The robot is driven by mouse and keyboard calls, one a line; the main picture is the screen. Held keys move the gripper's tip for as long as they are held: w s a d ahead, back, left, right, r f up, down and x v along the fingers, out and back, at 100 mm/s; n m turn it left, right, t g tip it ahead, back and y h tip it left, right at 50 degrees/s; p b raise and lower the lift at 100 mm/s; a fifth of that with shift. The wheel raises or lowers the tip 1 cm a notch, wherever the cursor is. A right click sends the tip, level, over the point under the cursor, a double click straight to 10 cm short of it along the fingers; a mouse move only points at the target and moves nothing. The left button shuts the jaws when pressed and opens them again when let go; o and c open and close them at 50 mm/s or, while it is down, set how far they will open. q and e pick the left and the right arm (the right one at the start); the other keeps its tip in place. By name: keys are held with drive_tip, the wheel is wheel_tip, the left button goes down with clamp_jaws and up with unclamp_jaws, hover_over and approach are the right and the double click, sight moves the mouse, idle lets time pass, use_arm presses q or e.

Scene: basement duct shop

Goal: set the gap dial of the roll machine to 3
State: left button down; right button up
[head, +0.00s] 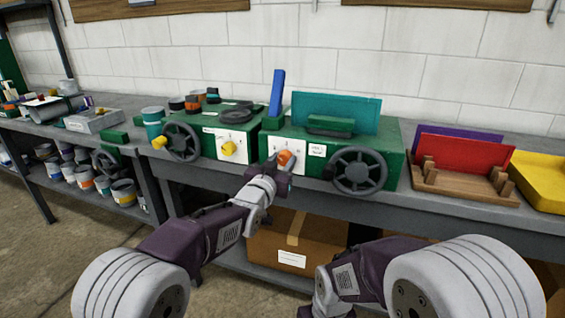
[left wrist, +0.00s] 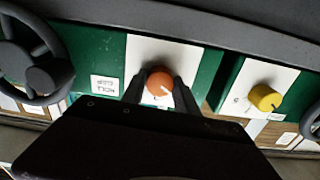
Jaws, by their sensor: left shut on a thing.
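The roll machine (head: 395,150) is a green box on the bench with a dark handwheel on its front. Its orange gap dial (head: 285,157) sits on a white plate left of the wheel. My left gripper (head: 281,168) is at the dial. In the left wrist view, where the machine appears upside down, the fingers (left wrist: 160,92) are shut on the orange dial (left wrist: 158,82), one on each side. A short pale mark shows on the dial's face, slanting to the picture's lower right. The scale numbers are mostly hidden or too small to read.
A second green machine with a yellow knob (head: 228,148) and its own handwheel (head: 181,142) stands close on the left. The roll machine's handwheel (head: 358,171) is just right of the dial. A wooden rack (head: 455,183) with coloured sheets is farther right. A cardboard box (head: 290,248) sits below.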

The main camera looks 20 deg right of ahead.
use_arm(q)
drive_tip(key=m+b, duration=0.1)
drive_tip(key=m, duration=0.4)
drive_tip(key=shift+f+m+b, duration=0.1)
drive_tip(key=shift+m+b, duration=0.2)
drive_tip(key=shift+m, duration=0.1)
drive_tip(key=m+b, duration=0.1)
drive_tip(key=m, duration=0.4)
drive_tip(key=shift+m, duration=0.3)
drive_tip(key=c, duration=0.9)
unclamp_jaws()
drive_tip(key=v, duration=0.9)
